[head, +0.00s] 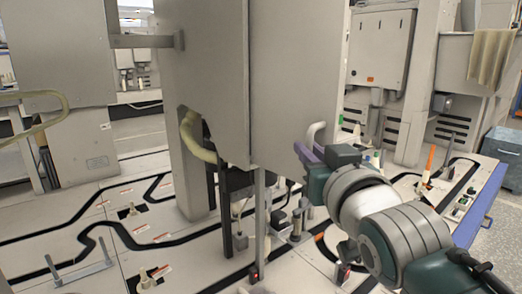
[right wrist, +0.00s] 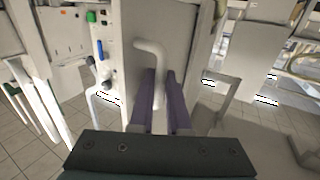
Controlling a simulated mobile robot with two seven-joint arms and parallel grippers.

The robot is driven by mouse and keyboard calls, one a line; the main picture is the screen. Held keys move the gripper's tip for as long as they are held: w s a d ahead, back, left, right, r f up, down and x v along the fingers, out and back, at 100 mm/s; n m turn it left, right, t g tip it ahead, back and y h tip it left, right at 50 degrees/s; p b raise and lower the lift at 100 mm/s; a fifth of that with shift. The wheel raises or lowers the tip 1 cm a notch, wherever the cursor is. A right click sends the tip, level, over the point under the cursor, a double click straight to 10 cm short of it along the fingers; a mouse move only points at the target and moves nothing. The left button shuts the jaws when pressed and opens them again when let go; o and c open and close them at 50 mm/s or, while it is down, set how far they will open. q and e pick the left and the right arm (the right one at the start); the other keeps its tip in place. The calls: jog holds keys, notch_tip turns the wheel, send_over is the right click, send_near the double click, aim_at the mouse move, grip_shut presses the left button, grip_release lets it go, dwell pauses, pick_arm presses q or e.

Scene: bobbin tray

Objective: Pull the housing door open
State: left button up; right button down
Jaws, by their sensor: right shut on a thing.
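The housing door (head: 298,75) is a large plain grey panel, upright in the middle of the head view. Its white bent-bar handle (head: 316,130) sticks out near the door's lower right edge. My right gripper (head: 306,154), with purple fingers, is at the handle. In the right wrist view the handle (right wrist: 151,50) runs down between the two fingers (right wrist: 161,90), which are shut on it. The door's surface (right wrist: 132,75) lies just behind. I cannot tell whether the door is ajar. My left gripper is not in view.
Below the housing is a pale deck (head: 85,225) with black grooves, small posts and bobbin parts. A yellowish hose (head: 195,138) hangs under the housing. A strip with green and blue controls (right wrist: 94,45) stands beside the door. Grey cabinets (head: 382,45) stand behind at right.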

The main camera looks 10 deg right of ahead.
jog(key=c, duration=1.3)
grip_release()
jog(key=shift+f, duration=0.1)
jog(key=shift+o, duration=0.7)
jog(key=shift+w+a, duration=0.1)
jog(key=shift+w, duration=0.05)
jog(key=s+p, duration=0.3)
jog(key=s, duration=0.7)
jog(key=shift+a, duration=0.2)
